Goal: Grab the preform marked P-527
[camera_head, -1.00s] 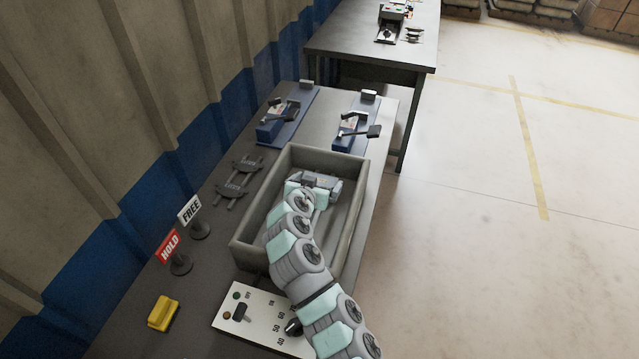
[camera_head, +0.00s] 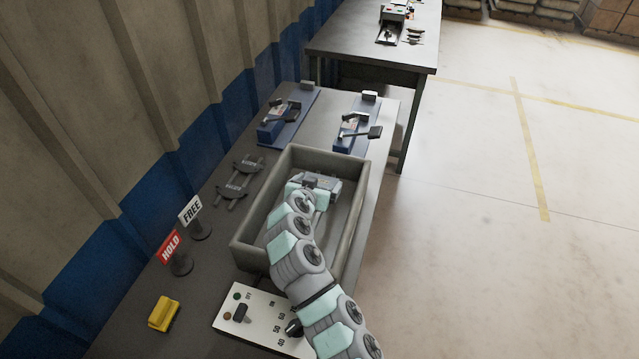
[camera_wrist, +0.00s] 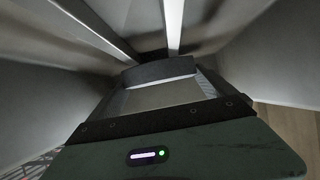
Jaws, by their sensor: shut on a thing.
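My gripper (camera_head: 322,184) is down inside the grey bin (camera_head: 252,212) in the head view, and my arm hides part of the bin's floor. In the wrist view my gripper (camera_wrist: 160,80) is shut on a dark, curved piece (camera_wrist: 158,70), seen between the fingers. It looks like a preform. No marking can be read on it, so I cannot tell whether it is P-527. Two dark curved pieces with pale lettering lie on a small rack left of the bin, the upper one (camera_head: 247,164) and the lower one (camera_head: 234,190). Their lettering is too small to read.
Two blue clamp fixtures, left (camera_head: 283,122) and right (camera_head: 354,130), stand beyond the bin. A FREE sign (camera_head: 191,210), a red HOLD sign (camera_head: 171,247), a yellow block (camera_head: 164,313) and a white control panel (camera_head: 232,318) are nearer. The bin's walls surround my gripper.

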